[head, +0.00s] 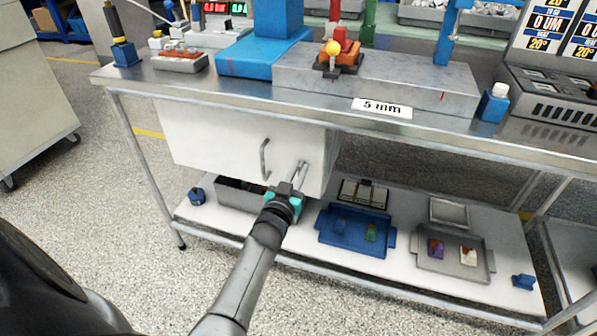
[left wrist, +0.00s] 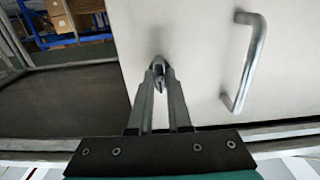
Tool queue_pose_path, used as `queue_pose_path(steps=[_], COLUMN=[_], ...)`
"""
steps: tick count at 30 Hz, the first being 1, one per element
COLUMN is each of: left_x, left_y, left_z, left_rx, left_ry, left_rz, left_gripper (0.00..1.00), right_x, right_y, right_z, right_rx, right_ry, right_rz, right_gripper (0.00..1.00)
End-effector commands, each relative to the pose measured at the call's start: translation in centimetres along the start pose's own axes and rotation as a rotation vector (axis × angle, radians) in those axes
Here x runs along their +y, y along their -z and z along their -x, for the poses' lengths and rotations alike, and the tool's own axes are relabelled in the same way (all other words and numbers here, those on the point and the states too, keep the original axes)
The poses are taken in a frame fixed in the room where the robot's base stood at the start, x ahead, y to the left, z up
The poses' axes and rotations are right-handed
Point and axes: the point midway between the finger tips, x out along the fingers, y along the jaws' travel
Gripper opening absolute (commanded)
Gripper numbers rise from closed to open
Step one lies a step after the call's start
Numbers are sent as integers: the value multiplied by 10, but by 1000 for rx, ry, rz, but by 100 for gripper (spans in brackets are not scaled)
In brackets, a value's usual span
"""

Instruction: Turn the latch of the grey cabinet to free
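The pale grey cabinet (head: 215,135) hangs under the workbench top, with its door facing me. A bar handle (head: 264,158) is on the door; it also shows in the left wrist view (left wrist: 247,65). The small metal latch (left wrist: 158,72) is beside the handle on the door. My left gripper (head: 301,166) reaches up to the door, to the right of the handle in the head view. In the left wrist view its two fingers (left wrist: 159,78) lie close on either side of the latch and appear shut on it. The fingertips partly hide the latch, so its angle is unclear. My right gripper is out of view.
The steel bench top (head: 240,92) overhangs the cabinet. The lower shelf (head: 405,268) holds a blue tray (head: 355,243), a grey tray (head: 440,258) and a dark bin (head: 236,197) close below the cabinet. The floor before the bench is clear.

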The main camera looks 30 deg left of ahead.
Motion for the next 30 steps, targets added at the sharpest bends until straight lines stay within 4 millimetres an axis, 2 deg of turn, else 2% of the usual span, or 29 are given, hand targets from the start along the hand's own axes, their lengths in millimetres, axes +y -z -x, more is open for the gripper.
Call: queue_pose_path(steps=[1, 4, 20, 30], left_x=[0, 0, 1, 1], left_y=[0, 0, 0, 0], left_z=[0, 0, 0, 0], left_rx=[0, 0, -1, 0], left_ry=[0, 0, -1, 0], left_rz=[0, 0, -11, -167], left_gripper=[9, 0, 0, 0], right_x=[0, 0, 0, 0], right_y=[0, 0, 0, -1], right_z=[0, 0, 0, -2], right_rx=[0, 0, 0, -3], right_ry=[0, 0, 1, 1], right_rz=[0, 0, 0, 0], right_gripper=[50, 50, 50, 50])
